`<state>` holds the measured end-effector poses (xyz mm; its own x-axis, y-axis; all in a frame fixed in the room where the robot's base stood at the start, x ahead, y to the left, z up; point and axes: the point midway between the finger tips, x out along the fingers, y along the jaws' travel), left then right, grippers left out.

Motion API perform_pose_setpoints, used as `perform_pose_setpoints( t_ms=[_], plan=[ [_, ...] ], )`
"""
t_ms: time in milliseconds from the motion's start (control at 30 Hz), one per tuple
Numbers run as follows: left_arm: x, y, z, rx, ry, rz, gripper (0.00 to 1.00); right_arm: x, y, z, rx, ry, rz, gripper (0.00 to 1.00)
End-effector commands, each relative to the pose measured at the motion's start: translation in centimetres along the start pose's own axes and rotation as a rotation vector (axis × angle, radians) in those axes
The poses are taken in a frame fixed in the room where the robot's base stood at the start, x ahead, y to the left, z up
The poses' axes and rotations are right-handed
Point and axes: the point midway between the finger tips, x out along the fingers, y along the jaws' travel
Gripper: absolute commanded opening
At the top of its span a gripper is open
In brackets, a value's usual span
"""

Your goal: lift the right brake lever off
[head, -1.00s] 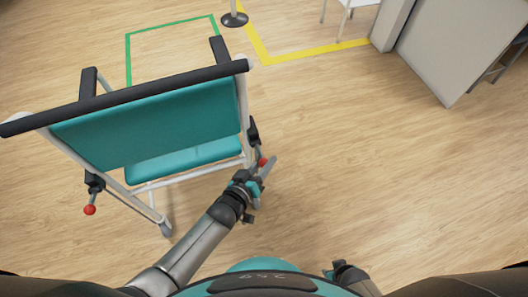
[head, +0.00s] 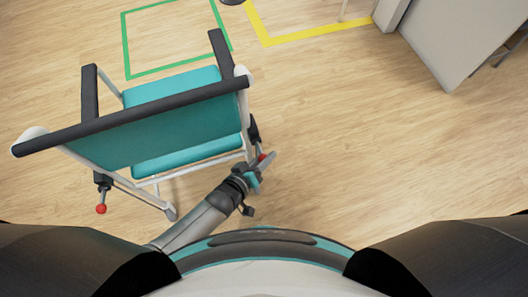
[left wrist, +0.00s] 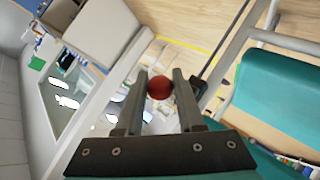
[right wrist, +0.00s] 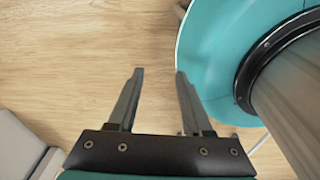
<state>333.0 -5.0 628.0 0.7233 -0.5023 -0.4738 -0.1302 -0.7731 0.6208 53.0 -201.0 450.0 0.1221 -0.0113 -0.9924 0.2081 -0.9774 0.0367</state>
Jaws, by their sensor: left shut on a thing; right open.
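The teal chair (head: 190,118) with black armrests and a white frame stands at left in the head view. Its right brake lever (head: 254,132) is a dark lever on the right side, ending in a red knob (head: 262,157). My left gripper (head: 262,163) is at this knob. In the left wrist view the red knob (left wrist: 159,88) sits between the fingers of my left gripper (left wrist: 160,78), which is shut on it. The left brake lever's red knob (head: 101,209) hangs at the chair's other side. My right gripper (right wrist: 158,72) is open and empty.
A green floor outline (head: 127,50) lies beyond the chair, and a yellow line (head: 310,36) is farther right. A grey cabinet (head: 440,45) stands at upper right. The wooden floor (head: 370,140) right of the chair is clear.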

Motion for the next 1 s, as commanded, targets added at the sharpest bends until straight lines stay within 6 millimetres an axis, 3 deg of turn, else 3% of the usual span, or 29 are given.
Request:
perform_pose_setpoints(
  t_ms=[33,400,800,833,1000],
  plan=[
    [0.1,0.6,-0.9,0.001,0.008,0.013,0.0,-0.4,0.0,0.1,-0.001,-0.002,-0.001,0.5],
    [0.0,0.7,-1.0,-0.035,-0.026,0.002,0.0,-1.2,-1.5,1.7,-0.002,-0.033,-0.021,0.5],
    [0.0,0.7,-1.0,-0.039,-0.027,0.002,0.0,-1.2,-2.0,1.4,-0.002,-0.029,-0.027,0.5],
    [0.0,0.7,-1.0,-0.039,-0.027,0.002,0.4,-1.2,-2.0,1.4,-0.002,-0.028,-0.027,0.5],
    [0.0,0.6,-1.0,-0.04,-0.029,-0.001,0.59,-1.2,-1.7,1.2,-0.002,-0.024,-0.023,0.5]
  ],
)
